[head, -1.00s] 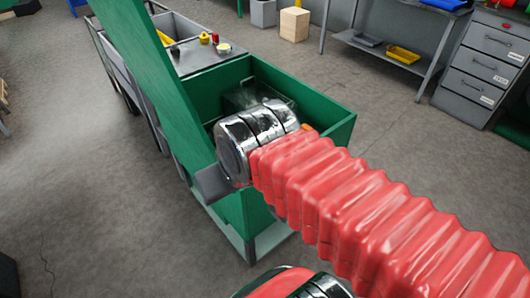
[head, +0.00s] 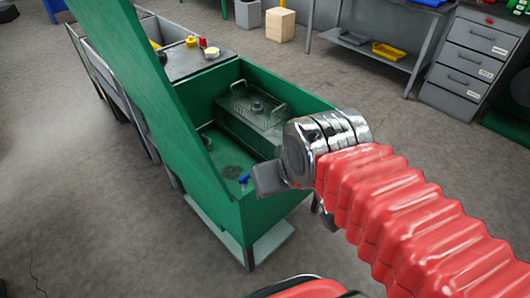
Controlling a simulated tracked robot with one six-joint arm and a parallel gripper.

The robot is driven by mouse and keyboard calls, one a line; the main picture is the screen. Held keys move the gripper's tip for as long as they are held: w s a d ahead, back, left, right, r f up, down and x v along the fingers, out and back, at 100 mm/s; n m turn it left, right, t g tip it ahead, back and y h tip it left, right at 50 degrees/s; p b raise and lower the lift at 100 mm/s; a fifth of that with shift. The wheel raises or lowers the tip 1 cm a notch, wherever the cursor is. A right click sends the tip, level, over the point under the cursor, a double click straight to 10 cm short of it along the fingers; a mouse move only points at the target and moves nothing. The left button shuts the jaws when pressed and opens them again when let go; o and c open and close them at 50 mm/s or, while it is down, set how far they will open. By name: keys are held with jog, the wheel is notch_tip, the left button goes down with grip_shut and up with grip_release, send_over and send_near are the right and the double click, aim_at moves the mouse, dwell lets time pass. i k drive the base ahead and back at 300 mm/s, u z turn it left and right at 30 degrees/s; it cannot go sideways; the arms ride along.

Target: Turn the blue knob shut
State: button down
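The small blue knob (head: 244,178) is in the near corner of an open green tank (head: 300,97), low against its inner wall. My gripper (head: 268,179) shows only as a grey block at the end of my chrome wrist, just right of the knob in the picture and over the tank's near rim. No gap between fingertips shows, so its opening cannot be made out. I cannot tell whether the gripper touches anything. The wrist hides part of the tank's right wall.
The tank's tall green lid (head: 135,85) stands open on the left. A bench top with small red and yellow items (head: 200,58) adjoins behind.

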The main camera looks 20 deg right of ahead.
aim_at(243, 180)
jog(key=z, duration=1.35)
jog(key=k, duration=0.65)
jog(key=u, duration=0.95)
jog(key=i, duration=0.95)
jog(key=z, duration=0.05)
